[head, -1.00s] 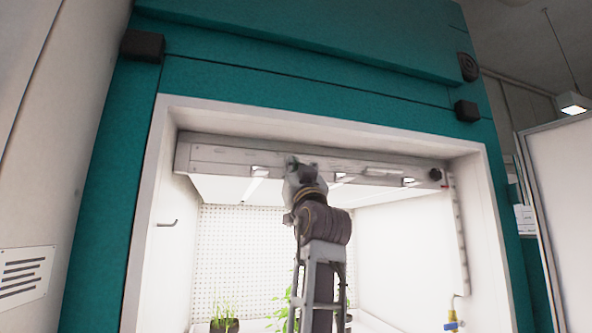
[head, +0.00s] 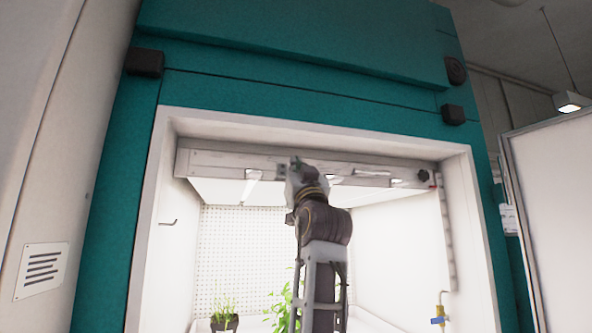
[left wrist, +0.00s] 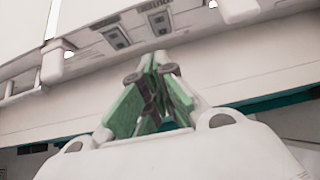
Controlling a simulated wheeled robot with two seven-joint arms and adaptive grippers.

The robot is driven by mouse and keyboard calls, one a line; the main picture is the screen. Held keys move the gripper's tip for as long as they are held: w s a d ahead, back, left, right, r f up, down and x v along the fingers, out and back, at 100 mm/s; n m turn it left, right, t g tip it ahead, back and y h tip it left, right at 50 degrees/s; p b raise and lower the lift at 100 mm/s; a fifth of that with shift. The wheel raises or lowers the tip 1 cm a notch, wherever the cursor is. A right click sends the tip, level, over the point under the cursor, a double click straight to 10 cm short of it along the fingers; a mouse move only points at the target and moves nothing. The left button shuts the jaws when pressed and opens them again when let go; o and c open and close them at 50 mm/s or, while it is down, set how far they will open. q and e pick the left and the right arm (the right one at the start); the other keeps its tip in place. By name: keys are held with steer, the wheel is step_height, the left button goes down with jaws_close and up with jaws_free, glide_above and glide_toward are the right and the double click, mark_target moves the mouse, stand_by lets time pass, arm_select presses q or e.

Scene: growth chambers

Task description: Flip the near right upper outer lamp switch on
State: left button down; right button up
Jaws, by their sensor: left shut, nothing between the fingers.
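The lamp bar (head: 220,160) runs across the top of the open chamber. In the left wrist view, its underside shows two small dark switches side by side, one at left (left wrist: 116,37) and one at right (left wrist: 160,21); their on or off positions are too small to tell. My left gripper (head: 293,167) reaches up in front of the bar's middle and hides part of it. In the left wrist view, its green fingers (left wrist: 156,62) meet at the tips, shut and empty, just below the switches; I cannot tell whether they touch the bar. My right gripper is not in view.
A white frame (head: 155,220) borders the chamber opening, with teal panels (head: 300,90) above. Potted plants (head: 224,312) stand low inside. A yellow-and-blue valve (head: 439,312) hangs at the right wall. A dark knob (head: 424,176) is on the bar's right end.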

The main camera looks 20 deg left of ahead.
arm_select(q)
steer(key=w+f+b+v, duration=0.1)
steer(key=b+v, duration=0.7)
steer(key=v, duration=0.1)
steer(key=shift+a+f, duration=0.25)
steer(key=shift+f, duration=0.35)
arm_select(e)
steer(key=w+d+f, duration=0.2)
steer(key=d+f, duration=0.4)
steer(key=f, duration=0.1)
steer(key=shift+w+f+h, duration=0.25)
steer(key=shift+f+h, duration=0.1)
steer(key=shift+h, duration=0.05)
